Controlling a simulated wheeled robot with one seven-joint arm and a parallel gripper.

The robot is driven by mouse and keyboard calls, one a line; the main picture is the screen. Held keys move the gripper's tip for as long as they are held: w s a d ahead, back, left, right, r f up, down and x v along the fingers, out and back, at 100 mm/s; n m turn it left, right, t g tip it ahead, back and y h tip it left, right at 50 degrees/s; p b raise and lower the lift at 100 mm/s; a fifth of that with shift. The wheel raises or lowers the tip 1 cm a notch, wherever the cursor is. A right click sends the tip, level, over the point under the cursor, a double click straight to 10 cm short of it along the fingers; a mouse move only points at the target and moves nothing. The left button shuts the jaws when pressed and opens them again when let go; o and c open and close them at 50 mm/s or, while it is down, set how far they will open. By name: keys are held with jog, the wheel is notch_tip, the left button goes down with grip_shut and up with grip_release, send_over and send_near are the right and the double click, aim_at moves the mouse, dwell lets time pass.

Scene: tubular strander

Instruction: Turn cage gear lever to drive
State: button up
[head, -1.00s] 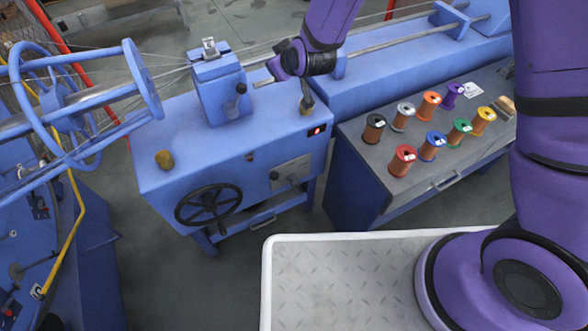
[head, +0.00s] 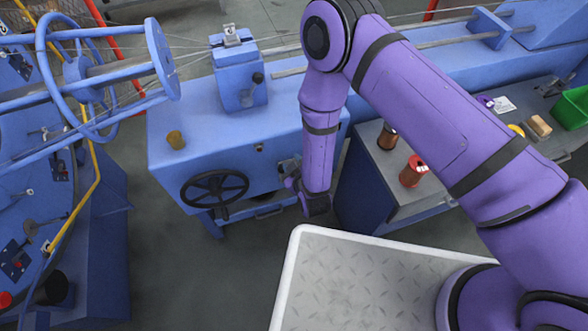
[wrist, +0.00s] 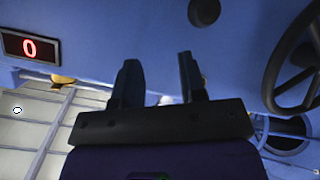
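My gripper (head: 293,182) is at the front face of the blue machine cabinet (head: 172,120), right of the black handwheel (head: 214,189). In the wrist view my gripper (wrist: 160,70) has its two dark fingers apart, with only blue surface showing between them. A dark round knob (wrist: 204,12) shows beyond the fingers in the wrist view.
The handwheel (wrist: 297,65) is close at the right of the wrist view; a red "0" display (wrist: 30,47) is at left. A control console (head: 22,255) with levers is at far left.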

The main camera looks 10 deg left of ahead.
jog(key=s+d+f+n, duration=0.1)
jog(key=s+d+f, duration=0.2)
jog(key=s+f, duration=0.35)
jog(key=shift+t, duration=0.3)
jog(key=x, duration=1.1)
jog(key=shift+w, duration=0.35)
grip_shut()
